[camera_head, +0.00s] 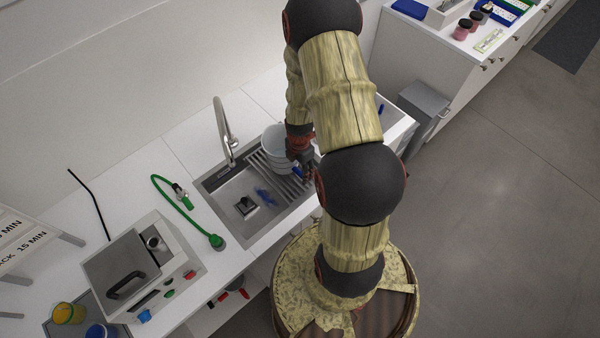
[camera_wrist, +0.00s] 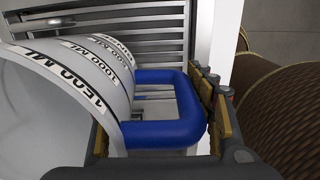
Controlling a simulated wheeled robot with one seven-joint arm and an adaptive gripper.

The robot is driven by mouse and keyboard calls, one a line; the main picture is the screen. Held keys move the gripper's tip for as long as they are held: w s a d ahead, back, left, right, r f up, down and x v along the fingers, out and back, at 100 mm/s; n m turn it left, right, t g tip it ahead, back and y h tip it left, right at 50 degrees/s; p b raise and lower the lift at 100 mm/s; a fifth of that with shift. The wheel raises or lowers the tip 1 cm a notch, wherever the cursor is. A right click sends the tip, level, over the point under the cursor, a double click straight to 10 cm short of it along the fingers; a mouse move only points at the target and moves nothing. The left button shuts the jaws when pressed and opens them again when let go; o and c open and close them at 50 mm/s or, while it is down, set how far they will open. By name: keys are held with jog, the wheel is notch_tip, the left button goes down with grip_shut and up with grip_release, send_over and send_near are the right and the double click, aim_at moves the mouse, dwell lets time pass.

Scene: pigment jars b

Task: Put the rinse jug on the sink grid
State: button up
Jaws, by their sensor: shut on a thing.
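The rinse jug (camera_head: 274,146) is a white vessel with a blue handle, at the right part of the sink in the head view. In the wrist view the jug (camera_wrist: 85,75) fills the left side, with black volume marks on its wall. My gripper (camera_wrist: 212,110) is shut on its blue handle (camera_wrist: 165,135). In the head view my gripper (camera_head: 303,158) is partly hidden by my arm. The sink grid (camera_head: 290,187) is a set of metal bars across the right of the basin; it also shows behind the jug in the wrist view (camera_wrist: 160,45). Whether the jug touches the bars is unclear.
The sink basin (camera_head: 232,203) holds a blue item (camera_head: 265,196) and a dark drain piece (camera_head: 246,206). A tall faucet (camera_head: 225,130) stands behind it. A green hose (camera_head: 180,212) and a metal lidded unit (camera_head: 135,265) are to the left.

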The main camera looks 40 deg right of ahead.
jog(key=shift+w+d+f, duration=0.1)
jog(key=shift+d+f, duration=0.1)
jog(key=shift+f, duration=1.65)
jog(key=shift+w, duration=0.1)
jog(key=shift+f, duration=0.15)
jog(key=o, duration=1.7)
jog(key=shift+c, duration=0.2)
